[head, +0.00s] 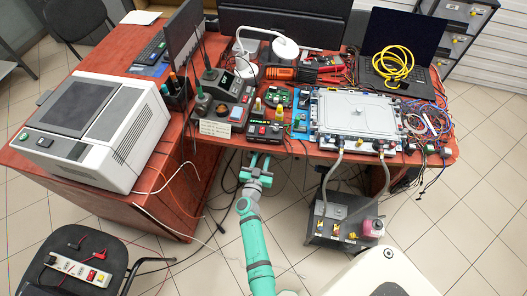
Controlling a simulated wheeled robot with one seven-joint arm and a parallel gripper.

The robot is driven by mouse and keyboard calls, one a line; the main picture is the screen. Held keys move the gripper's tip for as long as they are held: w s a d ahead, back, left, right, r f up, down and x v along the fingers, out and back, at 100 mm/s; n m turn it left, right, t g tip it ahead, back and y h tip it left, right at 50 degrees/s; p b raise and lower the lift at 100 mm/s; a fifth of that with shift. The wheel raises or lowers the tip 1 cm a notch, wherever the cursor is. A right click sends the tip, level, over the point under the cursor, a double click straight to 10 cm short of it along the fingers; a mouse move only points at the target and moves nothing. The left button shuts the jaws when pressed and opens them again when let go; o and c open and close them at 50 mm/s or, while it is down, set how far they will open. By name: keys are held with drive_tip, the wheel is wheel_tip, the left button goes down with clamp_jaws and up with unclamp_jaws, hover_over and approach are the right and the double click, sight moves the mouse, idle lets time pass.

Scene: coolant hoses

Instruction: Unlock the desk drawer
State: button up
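The reddish wooden desk (310,152) fills the middle of the head view, with a wing running down to the left. I cannot make out a desk drawer front, lock or key on it from this angle. My gripper (260,160), at the end of my green arm, is at the desk's front edge, below a small device with buttons. Its two fingers look apart with nothing seen between them. Whether it touches the desk edge I cannot tell.
A large grey machine (95,130) stands on the left wing. A metal box (355,115) on the desk has hoses running down to a dark unit (345,222) on the floor. A chair (75,268) with a power strip stands lower left. Loose cables hang below the desk.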

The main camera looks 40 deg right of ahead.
drive_tip(key=shift+w+d, duration=0.15)
drive_tip(key=shift+d, duration=0.05)
clamp_jaws()
idle(0.3)
drive_tip(key=m, duration=1.7)
drive_tip(key=shift+s+d+f+m, duration=0.15)
drive_tip(key=shift+s+f+m, duration=0.1)
drive_tip(key=shift+f+m, duration=0.15)
